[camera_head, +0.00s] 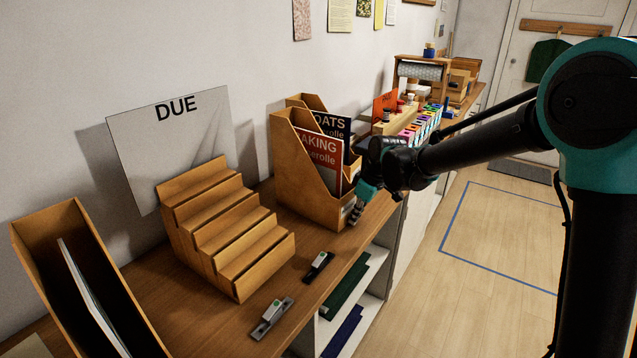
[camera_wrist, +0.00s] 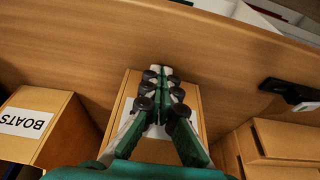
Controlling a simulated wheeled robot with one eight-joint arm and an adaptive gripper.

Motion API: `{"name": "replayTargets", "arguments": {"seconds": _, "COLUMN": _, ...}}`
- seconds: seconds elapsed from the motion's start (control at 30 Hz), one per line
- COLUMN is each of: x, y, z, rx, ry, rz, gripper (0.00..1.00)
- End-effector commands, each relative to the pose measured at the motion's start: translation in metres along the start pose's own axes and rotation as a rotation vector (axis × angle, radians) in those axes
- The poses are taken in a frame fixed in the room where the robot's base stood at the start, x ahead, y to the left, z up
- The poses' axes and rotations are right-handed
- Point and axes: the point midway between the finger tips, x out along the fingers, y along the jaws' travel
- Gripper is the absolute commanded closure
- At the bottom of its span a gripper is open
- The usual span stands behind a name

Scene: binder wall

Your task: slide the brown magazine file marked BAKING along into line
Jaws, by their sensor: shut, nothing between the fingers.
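The brown magazine file marked BAKING (camera_head: 300,190) stands upright on the wooden counter, with a red-labelled magazine (camera_head: 318,155) in it. In the wrist view its front (camera_wrist: 192,105) lies under my fingers, which hide most of its white label. My gripper (camera_head: 356,214) is shut and empty, fingers pointing down at the file's front end. In the wrist view my fingertips (camera_wrist: 160,72) are together by the file's front edge; I cannot tell if they touch it. The BOATS file (camera_wrist: 45,125) stands beside it, and the BAKING front reaches nearer the counter edge.
A stepped wooden rack (camera_head: 225,230) stands left of the file, before a DUE sign (camera_head: 175,125). A black stapler-like item (camera_head: 319,267) and a grey one (camera_head: 271,318) lie near the counter's front edge. Another file (camera_head: 75,270) is at far left. Paint-like pots (camera_head: 420,125) stand beyond.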

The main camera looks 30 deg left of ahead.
Motion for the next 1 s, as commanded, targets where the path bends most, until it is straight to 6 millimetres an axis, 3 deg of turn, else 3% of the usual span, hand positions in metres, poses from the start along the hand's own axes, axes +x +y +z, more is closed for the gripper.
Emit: {"name": "replayTargets", "arguments": {"seconds": 1.0, "x": 0.01, "y": 0.0, "z": -0.031, "rx": -0.001, "ry": 0.001, "rz": 0.0, "gripper": 1.0}}
